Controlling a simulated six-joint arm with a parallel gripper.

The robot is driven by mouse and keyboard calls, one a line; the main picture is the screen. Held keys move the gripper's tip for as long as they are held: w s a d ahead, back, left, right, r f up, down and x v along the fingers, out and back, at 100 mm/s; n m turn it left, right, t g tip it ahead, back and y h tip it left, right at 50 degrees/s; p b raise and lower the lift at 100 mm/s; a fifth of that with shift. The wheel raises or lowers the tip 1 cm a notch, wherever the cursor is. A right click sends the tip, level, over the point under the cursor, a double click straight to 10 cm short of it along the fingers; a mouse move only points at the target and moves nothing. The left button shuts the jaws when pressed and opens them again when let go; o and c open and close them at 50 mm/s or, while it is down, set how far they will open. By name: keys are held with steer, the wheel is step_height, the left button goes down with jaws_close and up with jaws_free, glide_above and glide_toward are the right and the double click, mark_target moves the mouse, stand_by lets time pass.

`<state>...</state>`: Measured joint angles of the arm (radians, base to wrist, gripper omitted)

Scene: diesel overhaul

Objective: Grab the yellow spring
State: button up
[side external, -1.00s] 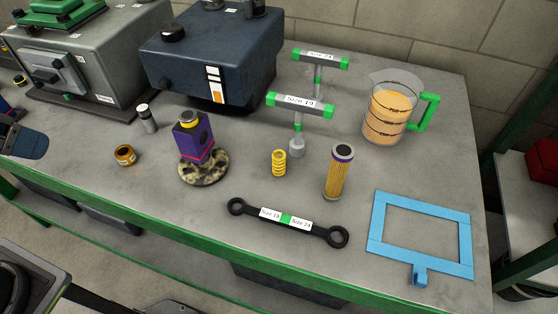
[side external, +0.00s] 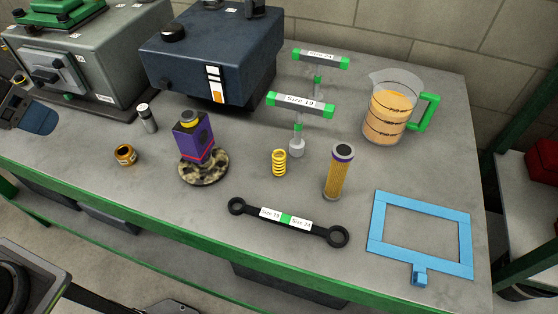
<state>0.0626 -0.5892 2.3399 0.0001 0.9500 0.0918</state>
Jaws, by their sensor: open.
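The yellow spring (side external: 279,163) stands upright on the grey workbench (side external: 130,205), near the middle of the side external view. It is fully visible and nothing touches it. My gripper (side external: 36,116) is at the far left edge, partly cut off by the frame, with a dark blue finger part showing. It is open, far to the left of the spring, and holds nothing that I can see.
A filter cylinder (side external: 339,172) stands right of the spring, and a Size 19 T-handle tool (side external: 299,105) stands behind it. A double-ended wrench (side external: 286,219) lies in front. A purple part (side external: 193,137) on a round base stands left. A jug (side external: 389,113) and blue frame (side external: 420,268) are right.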

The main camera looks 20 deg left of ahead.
steer(key=w+d+r+m+g, duration=0.1)
steer(key=w+d+r+m, duration=0.1)
steer(key=w+d+m, duration=0.3)
steer(key=m+g, duration=0.4)
steer(key=m, duration=0.6)
glide_above(280, 154)
step_height(280, 154, down, 12)
step_height(280, 154, down, 7)
steer(key=shift+w+a+f, duration=0.15)
steer(key=shift+f, duration=3.05)
steer(key=c, duration=1)
